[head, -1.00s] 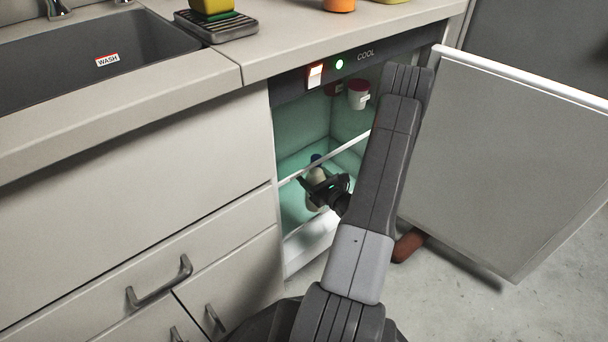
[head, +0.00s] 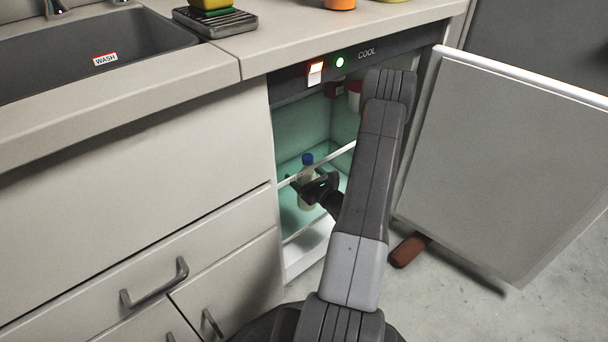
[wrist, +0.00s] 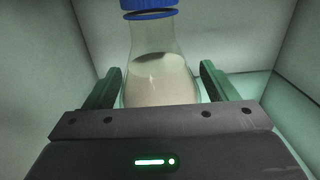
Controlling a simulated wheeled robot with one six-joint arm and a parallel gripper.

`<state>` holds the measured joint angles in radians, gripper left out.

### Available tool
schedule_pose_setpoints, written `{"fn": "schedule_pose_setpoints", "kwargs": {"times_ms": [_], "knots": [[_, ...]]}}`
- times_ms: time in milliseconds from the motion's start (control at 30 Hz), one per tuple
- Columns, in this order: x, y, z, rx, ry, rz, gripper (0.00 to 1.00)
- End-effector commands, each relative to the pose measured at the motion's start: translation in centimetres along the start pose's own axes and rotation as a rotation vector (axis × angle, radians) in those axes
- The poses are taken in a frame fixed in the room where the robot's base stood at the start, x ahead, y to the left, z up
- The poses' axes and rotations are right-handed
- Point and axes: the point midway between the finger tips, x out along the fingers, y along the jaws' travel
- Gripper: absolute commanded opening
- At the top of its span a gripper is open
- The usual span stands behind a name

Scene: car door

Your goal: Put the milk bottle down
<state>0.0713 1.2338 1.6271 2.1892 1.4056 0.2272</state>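The milk bottle (head: 305,173) has a blue cap and a clear body part-filled with pale milk. It is upright inside the lower compartment of the open cooler (head: 290,222). My gripper (head: 308,184) reaches in from the right at the bottle's body. In the wrist view the milk bottle (wrist: 160,80) stands between the two fingers of my gripper (wrist: 161,82), which close around its wide lower part. The bottle's base is hidden behind the gripper there, and I cannot tell whether it touches the compartment floor.
A white shelf edge (head: 318,164) crosses just above the gripper. A red-and-white jar (head: 354,96) is on the upper level. The open cooler door (head: 505,165) stands to the right, and drawers (head: 150,240) to the left. A reddish-brown object (head: 409,250) lies on the floor.

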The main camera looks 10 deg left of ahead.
Motion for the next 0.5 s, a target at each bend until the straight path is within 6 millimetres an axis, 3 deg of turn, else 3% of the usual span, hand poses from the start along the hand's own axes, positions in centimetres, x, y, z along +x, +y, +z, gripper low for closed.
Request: {"fn": "schedule_pose_setpoints", "kwargs": {"times_ms": [367, 500], "knots": [[0.0, 0.0, 0.4, -0.001, -0.001, 0.0, 0.82], [-2.1, -0.1, 0.5, 0.002, 0.002, -0.003, 0.82]]}}
